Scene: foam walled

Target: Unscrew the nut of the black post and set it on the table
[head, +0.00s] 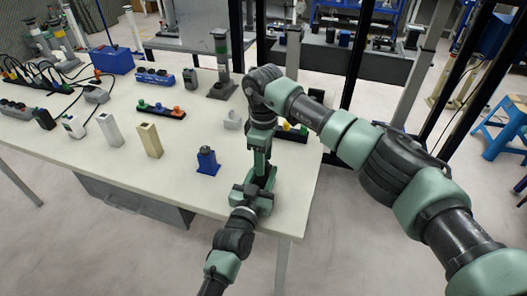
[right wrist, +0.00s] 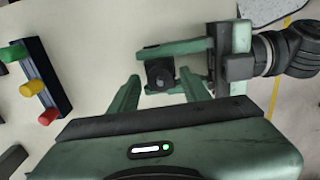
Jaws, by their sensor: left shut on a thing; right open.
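The black post (right wrist: 160,66) shows from above in the right wrist view, with a dark round piece on its top. It is too dark to tell the nut from the stud. My left gripper (right wrist: 147,69) reaches in from the right there, its two fingers closed on opposite sides of the post. My right gripper points down over the post, its fingers open and apart on either side of it. In the head view my left gripper (head: 264,182) and right gripper (head: 259,162) meet near the table's front right corner. They hide the post there.
On the table (head: 110,172), a blue post (head: 207,161), a beige post (head: 150,140) and a white post (head: 109,130) stand to the left. A strip with coloured knobs (head: 161,111) lies behind them. The front strip of table left of the blue post is clear.

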